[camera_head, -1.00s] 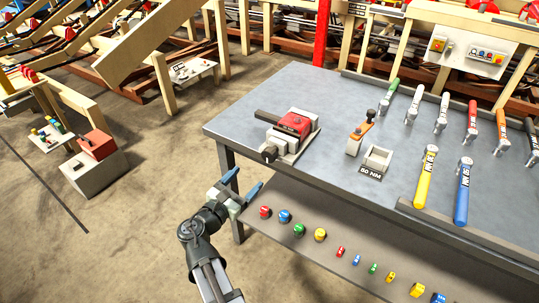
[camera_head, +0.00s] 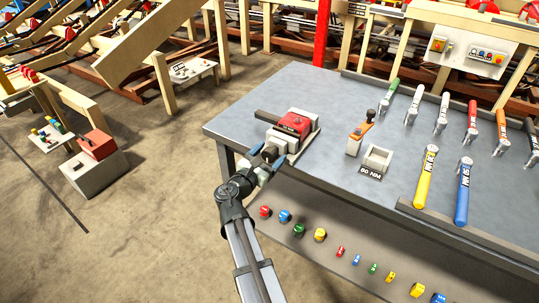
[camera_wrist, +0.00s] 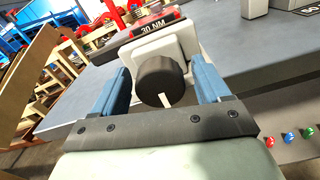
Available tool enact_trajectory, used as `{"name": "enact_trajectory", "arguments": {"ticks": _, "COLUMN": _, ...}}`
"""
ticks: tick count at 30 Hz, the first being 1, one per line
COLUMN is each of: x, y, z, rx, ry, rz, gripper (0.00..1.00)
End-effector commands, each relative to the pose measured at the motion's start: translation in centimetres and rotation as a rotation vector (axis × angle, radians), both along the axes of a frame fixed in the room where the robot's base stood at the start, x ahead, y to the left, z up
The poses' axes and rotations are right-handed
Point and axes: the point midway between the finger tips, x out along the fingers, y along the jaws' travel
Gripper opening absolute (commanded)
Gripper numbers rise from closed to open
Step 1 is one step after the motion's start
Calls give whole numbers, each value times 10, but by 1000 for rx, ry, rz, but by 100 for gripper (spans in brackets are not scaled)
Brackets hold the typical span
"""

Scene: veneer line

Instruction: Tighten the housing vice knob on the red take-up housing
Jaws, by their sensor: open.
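The red take-up housing (camera_head: 294,123) sits clamped in a pale vice (camera_head: 306,142) at the table's left front corner. In the wrist view the red housing (camera_wrist: 158,22) carries a "30 NM" label. The black round vice knob (camera_wrist: 160,80) faces me, with a pale mark at its lower edge. My gripper (camera_head: 268,157) is at the vice's front end. In the wrist view my gripper (camera_wrist: 160,92) is open, with one blue finger on each side of the knob. Gaps show between the fingers and the knob.
The grey table (camera_head: 300,85) holds an orange-topped tool block (camera_head: 361,135), a "50 NM" tray (camera_head: 378,158) and several coloured torque wrenches to the right. A lower shelf (camera_head: 290,220) below the front edge carries several coloured sockets.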

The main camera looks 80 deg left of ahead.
Motion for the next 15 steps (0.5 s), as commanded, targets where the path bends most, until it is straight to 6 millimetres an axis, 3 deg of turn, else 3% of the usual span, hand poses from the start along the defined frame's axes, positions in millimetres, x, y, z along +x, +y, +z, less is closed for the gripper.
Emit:
{"name": "enact_trajectory", "arguments": {"ticks": 9, "x": 1, "y": 1, "z": 0, "rx": 0, "ry": 0, "rz": 0, "gripper": 76}}
{"name": "enact_trajectory", "arguments": {"ticks": 15, "x": 1, "y": 1, "z": 0, "rx": 0, "ry": 0, "rz": 0, "gripper": 56}}
